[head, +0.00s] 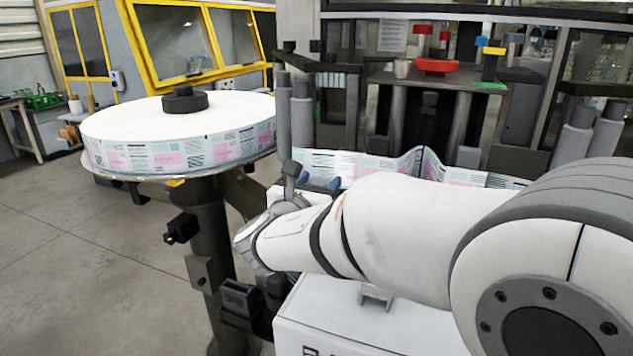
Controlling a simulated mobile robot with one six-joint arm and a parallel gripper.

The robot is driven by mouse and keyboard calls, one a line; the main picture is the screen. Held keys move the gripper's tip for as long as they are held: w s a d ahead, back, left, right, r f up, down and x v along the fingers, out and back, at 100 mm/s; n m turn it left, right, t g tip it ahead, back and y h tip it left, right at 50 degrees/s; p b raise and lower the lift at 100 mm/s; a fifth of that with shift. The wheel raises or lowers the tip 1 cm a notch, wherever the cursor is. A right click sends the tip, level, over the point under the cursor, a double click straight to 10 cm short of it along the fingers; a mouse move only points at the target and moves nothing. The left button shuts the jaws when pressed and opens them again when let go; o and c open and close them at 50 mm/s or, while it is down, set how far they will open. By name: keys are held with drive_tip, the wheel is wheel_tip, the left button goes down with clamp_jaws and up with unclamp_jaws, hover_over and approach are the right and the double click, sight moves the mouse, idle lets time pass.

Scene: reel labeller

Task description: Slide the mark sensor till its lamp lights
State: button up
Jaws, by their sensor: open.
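The label web (375,168) runs from the big white label reel (180,130) to the right behind my arm, printed with pink, grey and green blocks. A small grey knob on a post (291,169) stands in front of the web, just left of my gripper; it may belong to the mark sensor, but I cannot be sure. My gripper (319,183) shows only as two blue fingertips, apart, in front of the web. My forearm and wrist hide the rest of it. I see no clear gap between knob and left fingertip. I cannot make out a lit lamp.
The reel lies on a round plate on a dark column (210,260). A white machine housing (345,322) lies below my arm. A shelf at the back (440,78) holds red parts. The floor at left is clear.

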drive_tip(key=shift+w+d, duration=0.1)
drive_tip(key=shift+w, duration=0.15)
clamp_jaws()
idle(0.4)
